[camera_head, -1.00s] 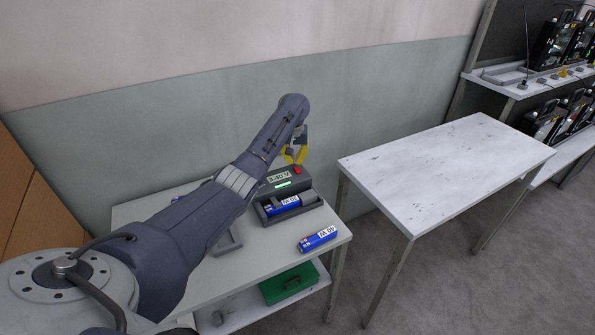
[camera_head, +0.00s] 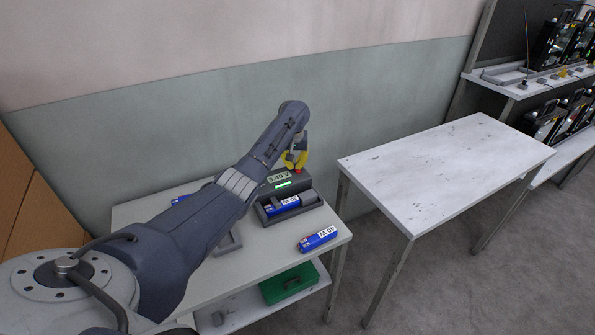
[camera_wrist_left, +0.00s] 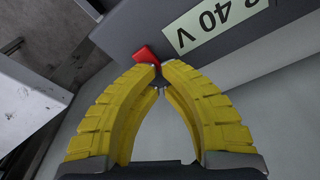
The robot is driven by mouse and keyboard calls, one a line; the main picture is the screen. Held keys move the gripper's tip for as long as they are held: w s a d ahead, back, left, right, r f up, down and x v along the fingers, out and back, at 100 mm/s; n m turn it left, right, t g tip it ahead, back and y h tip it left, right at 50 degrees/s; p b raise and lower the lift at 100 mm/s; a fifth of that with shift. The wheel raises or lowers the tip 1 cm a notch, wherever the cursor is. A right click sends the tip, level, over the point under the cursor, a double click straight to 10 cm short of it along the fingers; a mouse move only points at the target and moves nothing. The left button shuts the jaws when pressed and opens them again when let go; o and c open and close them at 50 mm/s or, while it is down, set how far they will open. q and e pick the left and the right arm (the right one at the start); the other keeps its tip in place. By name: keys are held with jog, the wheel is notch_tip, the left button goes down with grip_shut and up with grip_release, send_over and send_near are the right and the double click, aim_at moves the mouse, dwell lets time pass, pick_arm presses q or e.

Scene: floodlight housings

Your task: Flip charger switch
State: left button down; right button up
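The charger (camera_head: 296,184) is a grey box on the white table, with a lit "3.40 V" display and a green light. Its red switch (camera_head: 299,172) is at the top right corner of the box. The left wrist view shows the red switch (camera_wrist_left: 146,55) on the edge of the grey charger body (camera_wrist_left: 155,28). My left gripper (camera_head: 296,163) hangs right over the switch. In the wrist view its yellow fingertips (camera_wrist_left: 155,72) meet in an arch just before the switch, with nothing between them. Whether they touch the switch I cannot tell. My right gripper is out of view.
A blue battery (camera_head: 282,203) lies in the charger's tray. Another blue battery (camera_head: 318,239) lies on the table (camera_head: 275,242) in front. A green box (camera_head: 289,284) is on the lower shelf. A bare white table (camera_head: 445,170) stands to the right.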

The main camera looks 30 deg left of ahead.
pick_arm(q)
jog(key=shift+f, duration=0.2)
dwell(0.3)
jog(key=shift+r, duration=3.6)
